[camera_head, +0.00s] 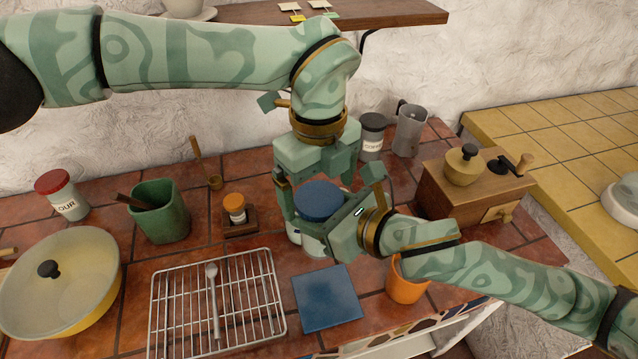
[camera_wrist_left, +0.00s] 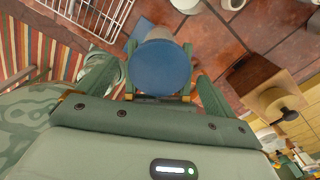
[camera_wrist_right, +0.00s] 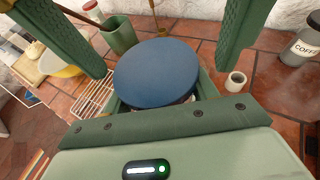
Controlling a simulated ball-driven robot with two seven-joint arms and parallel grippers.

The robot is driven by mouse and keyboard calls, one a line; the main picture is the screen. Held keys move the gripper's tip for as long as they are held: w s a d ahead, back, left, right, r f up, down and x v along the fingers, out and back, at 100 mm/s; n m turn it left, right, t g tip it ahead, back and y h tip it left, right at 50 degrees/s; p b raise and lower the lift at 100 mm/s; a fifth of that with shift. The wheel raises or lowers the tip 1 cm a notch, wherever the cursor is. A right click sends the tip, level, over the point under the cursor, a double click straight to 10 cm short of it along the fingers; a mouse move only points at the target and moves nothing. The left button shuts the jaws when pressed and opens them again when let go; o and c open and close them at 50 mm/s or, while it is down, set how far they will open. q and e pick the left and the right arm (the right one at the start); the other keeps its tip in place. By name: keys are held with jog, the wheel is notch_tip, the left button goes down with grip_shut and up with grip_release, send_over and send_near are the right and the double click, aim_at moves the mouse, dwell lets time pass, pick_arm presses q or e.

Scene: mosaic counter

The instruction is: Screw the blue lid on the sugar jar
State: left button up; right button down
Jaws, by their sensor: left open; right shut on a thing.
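The blue lid (camera_head: 319,200) lies flat at the top of the sugar jar (camera_head: 312,244), which stands on the tiled counter. Only a pale strip of the jar's body shows, and its label is hidden. How far the lid is threaded cannot be told. My left gripper (camera_head: 316,190) points down over the jar, open, with its fingers on either side of the lid; the lid also shows between them in the left wrist view (camera_wrist_left: 161,67). My right gripper (camera_head: 322,236) comes in from the right, shut on the jar below the lid. The lid fills the middle of the right wrist view (camera_wrist_right: 157,73).
A blue square tile (camera_head: 327,299) and wire rack (camera_head: 165,305) lie in front. An orange cup (camera_head: 405,284) stands under my right arm. The coffee jar (camera_head: 372,138), grey pot (camera_head: 409,130) and wooden grinder (camera_head: 450,203) stand behind right; a green pot (camera_head: 160,213) stands left.

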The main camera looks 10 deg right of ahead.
pick_arm(q)
jog(key=shift+r, duration=2.3)
pick_arm(e)
jog(key=shift+r, duration=0.1)
pick_arm(q)
jog(key=shift+o, duration=0.9)
notch_tip(320, 180, up, 12)
jog(key=shift+w, duration=0.15)
